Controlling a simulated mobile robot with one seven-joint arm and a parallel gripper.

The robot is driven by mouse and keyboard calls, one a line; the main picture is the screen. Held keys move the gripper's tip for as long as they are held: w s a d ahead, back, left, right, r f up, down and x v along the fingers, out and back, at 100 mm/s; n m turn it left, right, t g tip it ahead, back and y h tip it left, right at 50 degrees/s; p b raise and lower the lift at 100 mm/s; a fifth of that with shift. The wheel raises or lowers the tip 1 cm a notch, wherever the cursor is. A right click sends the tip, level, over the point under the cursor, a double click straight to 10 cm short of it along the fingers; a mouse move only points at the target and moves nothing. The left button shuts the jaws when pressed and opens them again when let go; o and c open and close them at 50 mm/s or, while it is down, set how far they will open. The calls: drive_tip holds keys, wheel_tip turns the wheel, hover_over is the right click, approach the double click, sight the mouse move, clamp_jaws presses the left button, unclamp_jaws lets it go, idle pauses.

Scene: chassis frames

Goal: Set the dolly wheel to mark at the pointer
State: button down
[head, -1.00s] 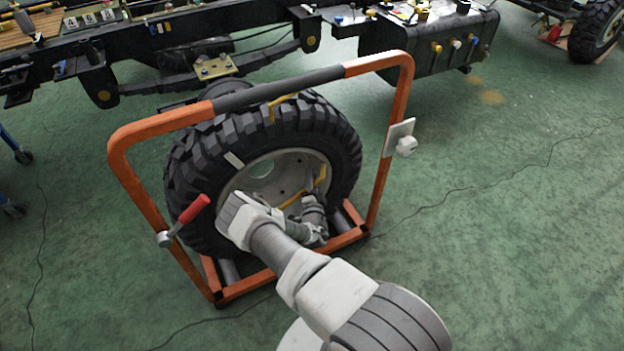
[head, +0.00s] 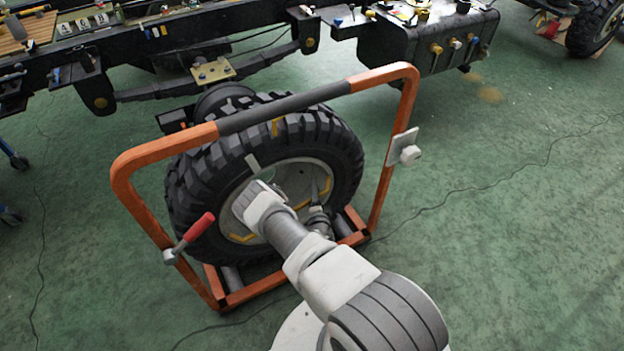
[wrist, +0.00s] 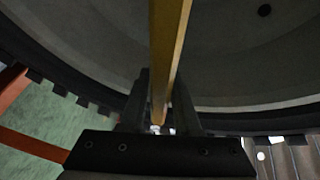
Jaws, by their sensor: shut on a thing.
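The black tyre wheel (head: 205,180) stands upright in the orange dolly frame (head: 128,190). A pale grey mark (head: 252,162) shows at the upper left of the rim edge. The yellow pointer (head: 276,127) hangs over the top of the tyre, just right of and above the mark; the two are apart. Yellow bars (head: 240,238) show on the wheel's face. In the wrist view my gripper (wrist: 160,118) is shut on a yellow bar (wrist: 172,45) in front of the grey rim.
A red-handled crank (head: 195,232) sticks out at the dolly's left post, and a pale bracket with a knob (head: 404,150) sits on the right post. The dark truck chassis (head: 150,70) stands behind.

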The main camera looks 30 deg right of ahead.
drive_tip(key=f+m+g+y, duration=0.1)
drive_tip(key=f+m, duration=0.1)
drive_tip(key=f, duration=0.1)
drive_tip(key=shift+d+f, duration=0.1)
drive_tip(key=shift+d, duration=0.1)
drive_tip(key=c, duration=0.7)
unclamp_jaws()
drive_tip(key=shift+o, duration=0.2)
drive_tip(key=shift+s+a, duration=0.1)
drive_tip(key=shift+a, duration=0.05)
